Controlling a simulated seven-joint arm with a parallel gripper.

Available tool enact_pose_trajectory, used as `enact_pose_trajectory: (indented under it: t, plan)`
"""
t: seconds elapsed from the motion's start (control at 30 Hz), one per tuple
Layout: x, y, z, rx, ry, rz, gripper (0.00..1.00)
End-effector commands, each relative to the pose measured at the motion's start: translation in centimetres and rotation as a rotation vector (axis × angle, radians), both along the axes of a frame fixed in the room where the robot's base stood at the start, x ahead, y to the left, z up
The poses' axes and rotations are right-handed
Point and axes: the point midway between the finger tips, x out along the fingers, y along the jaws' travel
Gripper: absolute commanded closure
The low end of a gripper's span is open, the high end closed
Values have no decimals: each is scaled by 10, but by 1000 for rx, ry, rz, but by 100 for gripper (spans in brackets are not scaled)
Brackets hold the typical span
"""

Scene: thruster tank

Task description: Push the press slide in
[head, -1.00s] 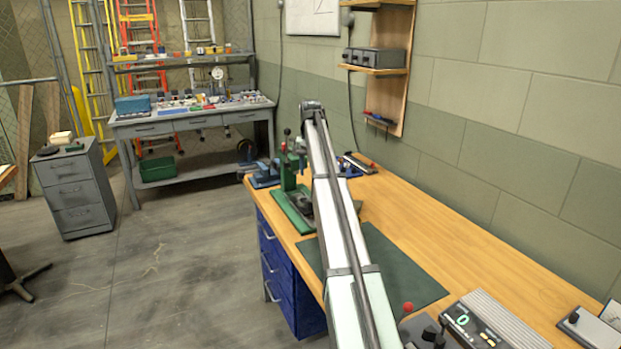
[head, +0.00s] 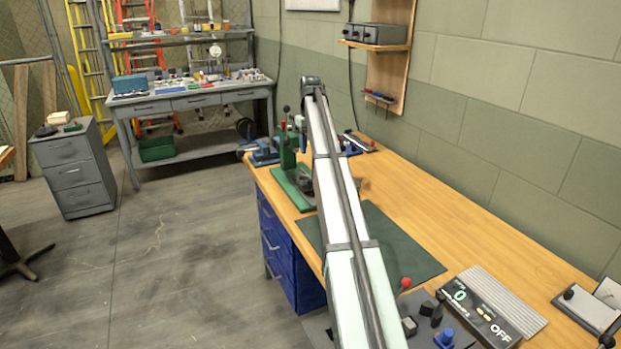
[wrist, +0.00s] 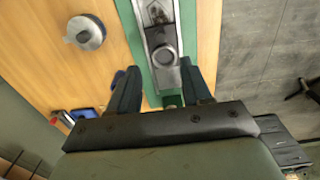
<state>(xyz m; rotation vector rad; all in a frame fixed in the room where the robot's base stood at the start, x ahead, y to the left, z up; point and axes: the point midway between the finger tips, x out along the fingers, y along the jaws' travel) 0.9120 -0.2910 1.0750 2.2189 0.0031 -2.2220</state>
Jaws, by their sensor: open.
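The green press (head: 288,157) stands at the far left part of the wooden bench. In the head view my arm covers part of it. In the wrist view its green base (wrist: 190,30) runs up the middle, and the grey press slide (wrist: 152,35) lies along it with a round dark knob (wrist: 164,57) on top. My gripper (wrist: 159,68) is open and empty, with one finger on each side of the knob end of the slide. I cannot tell whether a finger touches it. In the head view my gripper is hidden.
A round grey part (wrist: 86,32) sits on the bench left of the press in the wrist view. A dark green mat (head: 390,240) lies nearer on the bench. A control box (head: 478,307) and a red-knobbed lever (head: 405,283) are at the front.

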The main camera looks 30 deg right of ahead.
Motion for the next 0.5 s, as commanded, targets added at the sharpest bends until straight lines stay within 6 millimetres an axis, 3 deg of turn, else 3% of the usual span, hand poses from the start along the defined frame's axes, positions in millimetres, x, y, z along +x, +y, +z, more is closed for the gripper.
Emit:
enact_pose_trajectory:
  t: [0.2, 0.5]
  plan:
    - [1, 0, 0, -1, -1, 303, 52]
    - [0, 0, -4, 0, -1, 448, 52]
